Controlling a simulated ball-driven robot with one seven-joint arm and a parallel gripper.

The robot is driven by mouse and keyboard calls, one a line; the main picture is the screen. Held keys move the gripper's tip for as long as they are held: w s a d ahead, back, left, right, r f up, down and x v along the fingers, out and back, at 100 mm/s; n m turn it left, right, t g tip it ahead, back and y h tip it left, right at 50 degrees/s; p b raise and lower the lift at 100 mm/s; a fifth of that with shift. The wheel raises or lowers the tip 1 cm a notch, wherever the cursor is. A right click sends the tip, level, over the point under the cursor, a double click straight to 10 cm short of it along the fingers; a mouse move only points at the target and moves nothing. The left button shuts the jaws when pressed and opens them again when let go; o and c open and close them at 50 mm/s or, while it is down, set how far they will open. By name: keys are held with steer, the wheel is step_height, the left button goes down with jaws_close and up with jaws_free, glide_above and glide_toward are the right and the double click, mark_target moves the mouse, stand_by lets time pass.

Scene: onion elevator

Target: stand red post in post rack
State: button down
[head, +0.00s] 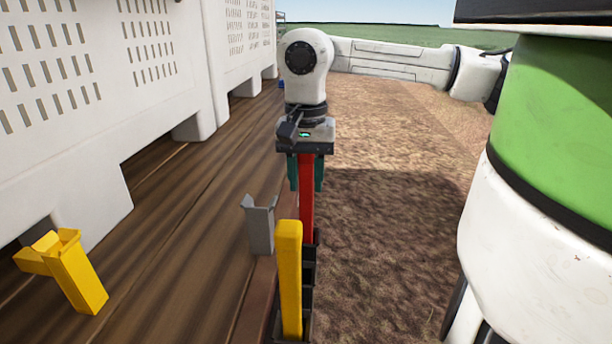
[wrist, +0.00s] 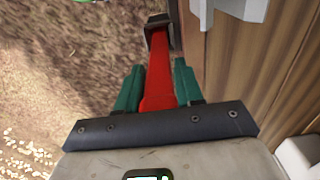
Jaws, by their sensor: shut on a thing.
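The red post (head: 307,205) is upright below my gripper (head: 305,184), between its two green fingers. In the wrist view, my gripper (wrist: 157,70) is shut on the red post (wrist: 158,85). The post rack (head: 308,275) is black and runs along the deck's right edge. The post's lower end meets a black socket of the rack, which also shows in the wrist view (wrist: 151,38). I cannot tell how deep the end sits in it. A yellow post (head: 289,275) stands upright in the rack, nearer the head camera, and partly hides the rack.
A grey holder (head: 260,226) stands on the wooden deck (head: 185,215) just left of the rack. A tilted yellow holder (head: 75,272) is at the far left. White slotted crates (head: 75,110) line the left. Bare soil (head: 390,240) lies right of the rack.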

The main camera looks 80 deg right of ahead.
steer(key=c, duration=0.6)
jaws_free()
steer(key=shift+c, duration=0.2)
step_height(320, 180, up, 11)
steer(key=shift+f, duration=0.1)
